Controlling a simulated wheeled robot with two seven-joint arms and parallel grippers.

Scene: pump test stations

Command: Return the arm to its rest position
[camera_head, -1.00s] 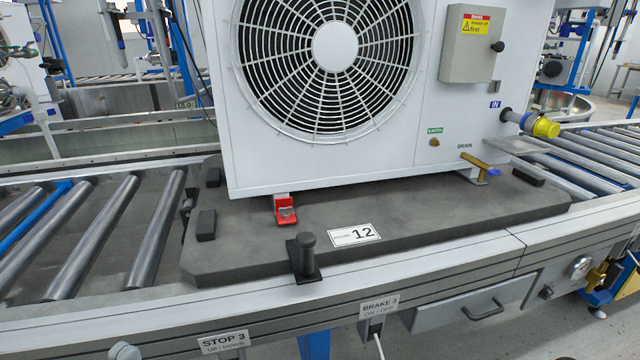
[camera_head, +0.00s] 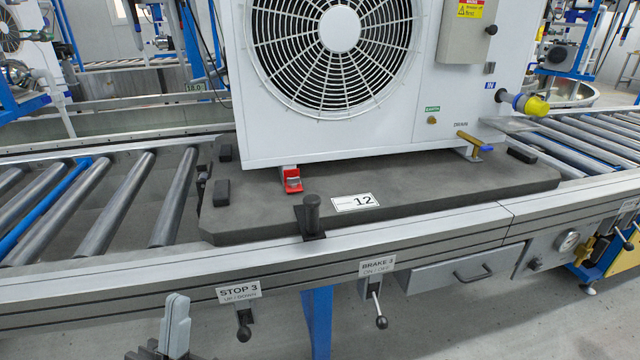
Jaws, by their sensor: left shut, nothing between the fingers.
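My left gripper (camera_head: 176,318) shows at the bottom left, in front of the conveyor's front rail. Its grey fingers point up and are shut with nothing between them. It is apart from the STOP 3 lever (camera_head: 243,326), which hangs below its label to the right of the fingers. The rest of my left arm is mostly below the picture edge. My right gripper is not in view.
A white fan unit (camera_head: 420,90) stands on a dark pallet (camera_head: 440,190) marked 12, on the roller conveyor (camera_head: 110,215). The BRAKE 3 lever (camera_head: 379,312) and a grey drawer (camera_head: 465,270) are below the front rail (camera_head: 330,262). Floor shows below.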

